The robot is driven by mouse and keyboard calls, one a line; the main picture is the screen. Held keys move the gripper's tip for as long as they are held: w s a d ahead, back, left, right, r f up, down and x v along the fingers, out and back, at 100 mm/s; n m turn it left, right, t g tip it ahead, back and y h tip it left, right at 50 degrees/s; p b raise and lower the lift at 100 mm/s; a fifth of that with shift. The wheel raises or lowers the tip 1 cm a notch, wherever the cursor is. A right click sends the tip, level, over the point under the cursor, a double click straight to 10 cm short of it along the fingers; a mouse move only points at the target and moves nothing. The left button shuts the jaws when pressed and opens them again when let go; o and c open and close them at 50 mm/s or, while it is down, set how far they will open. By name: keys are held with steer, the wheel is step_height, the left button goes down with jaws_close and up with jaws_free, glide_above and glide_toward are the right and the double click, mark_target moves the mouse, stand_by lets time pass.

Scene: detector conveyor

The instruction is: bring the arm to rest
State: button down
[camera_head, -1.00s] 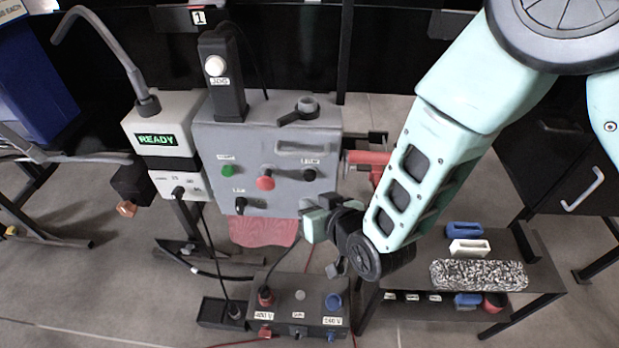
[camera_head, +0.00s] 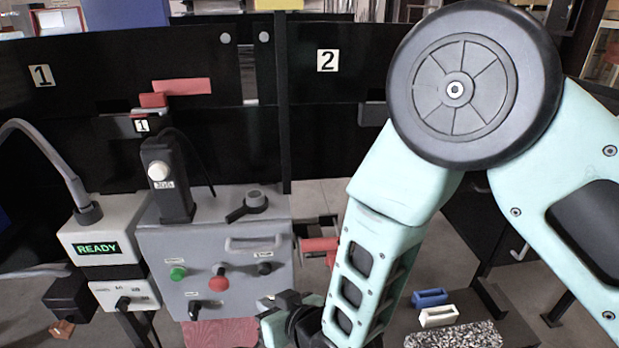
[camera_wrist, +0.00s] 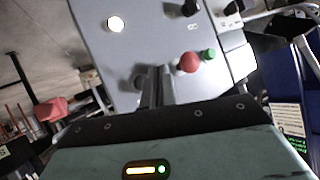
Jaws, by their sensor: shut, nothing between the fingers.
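My arm, pale green, comes down from the right in the head view, bent at a large dark round joint. My gripper (camera_wrist: 157,84) has its two fingers together with nothing between them in the wrist view. In the head view its end sits low, by the lower right corner of the grey control box (camera_head: 213,245), and its fingertips cannot be made out. The wrist view shows the fingers in front of the box face (camera_wrist: 128,58), close to the red button (camera_wrist: 189,62) and green button (camera_wrist: 209,54). Whether they touch the box I cannot tell.
A unit reading READY (camera_head: 97,248) with a curved grey tube stands left of the box. A black JOG post (camera_head: 167,185) rises on top. Black panels (camera_head: 335,75) stand behind. At lower right, blue (camera_head: 430,297) and white (camera_head: 438,317) blocks and a speckled block (camera_head: 452,337) lie on a shelf.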

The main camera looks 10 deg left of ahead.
steer(key=s+d+r+g+h, duration=0.2)
steer(key=s+d+r, duration=0.3)
steer(key=d, duration=0.4)
steer(key=s+d+r+g+h, duration=0.3)
steer(key=s+d+r+h, duration=0.1)
steer(key=d, duration=0.4)
steer(key=s+d+r+g+h, duration=0.2)
steer(key=s+d+r, duration=0.4)
steer(key=d+r, duration=0.2)
steer(key=shift+d+r+g+h, duration=0.15)
steer(key=shift+d+g+h, duration=0.2)
steer(key=shift+d, duration=0.5)
